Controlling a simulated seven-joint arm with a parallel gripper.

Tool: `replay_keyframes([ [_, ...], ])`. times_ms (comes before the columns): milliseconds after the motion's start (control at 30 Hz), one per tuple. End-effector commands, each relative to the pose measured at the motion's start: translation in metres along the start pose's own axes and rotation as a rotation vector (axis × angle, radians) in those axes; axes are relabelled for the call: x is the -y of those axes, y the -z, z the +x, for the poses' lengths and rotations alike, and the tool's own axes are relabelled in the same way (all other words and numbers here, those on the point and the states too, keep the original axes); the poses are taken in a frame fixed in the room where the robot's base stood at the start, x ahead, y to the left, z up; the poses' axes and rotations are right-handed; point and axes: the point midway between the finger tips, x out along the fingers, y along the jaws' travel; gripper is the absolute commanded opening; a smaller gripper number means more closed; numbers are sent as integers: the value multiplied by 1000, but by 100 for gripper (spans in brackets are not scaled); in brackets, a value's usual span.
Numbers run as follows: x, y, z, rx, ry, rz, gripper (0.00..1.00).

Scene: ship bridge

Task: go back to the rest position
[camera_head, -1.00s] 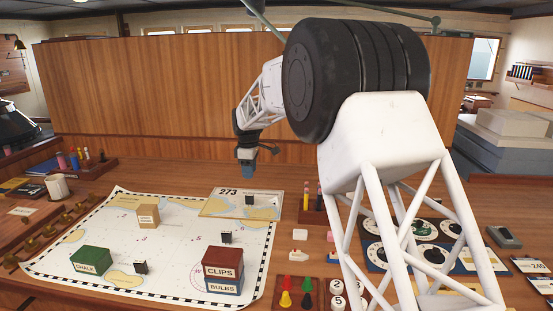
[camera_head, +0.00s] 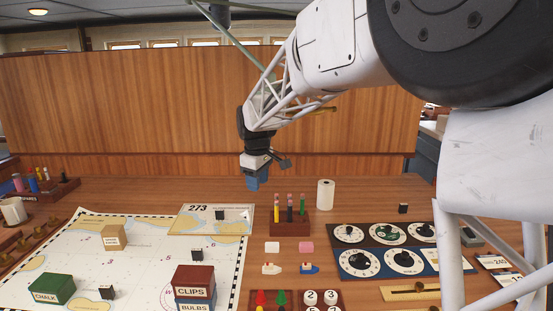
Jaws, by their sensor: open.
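My gripper (camera_head: 254,182) hangs at the end of my white truss arm, pointing down above the back of the wooden desk (camera_head: 150,188). It is open, and nothing shows in it. Its fingertips are small and blue, and the gap between them is hard to see from here. It is apart from the things on the desk, behind and left of a rack of coloured pegs (camera_head: 290,222).
A chart (camera_head: 135,240) bears a green CHALK box (camera_head: 52,289), a tan box (camera_head: 114,238) and a CLIPS box (camera_head: 193,280) stacked on a BULBS box (camera_head: 195,305). A white roll (camera_head: 325,194) and dial panels (camera_head: 385,262) stand right. A wooden partition (camera_head: 150,110) rises behind.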

Motion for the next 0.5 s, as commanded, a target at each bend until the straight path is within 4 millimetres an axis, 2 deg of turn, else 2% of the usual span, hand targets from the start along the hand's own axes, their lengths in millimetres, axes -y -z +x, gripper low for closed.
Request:
replay_keyframes([
  [33,4,-14,-6,-3,-4,26,42],
  [200,19,-58,-21,-11,-13,125,42],
  [500,55,-136,-38,-25,-29,306,42],
])
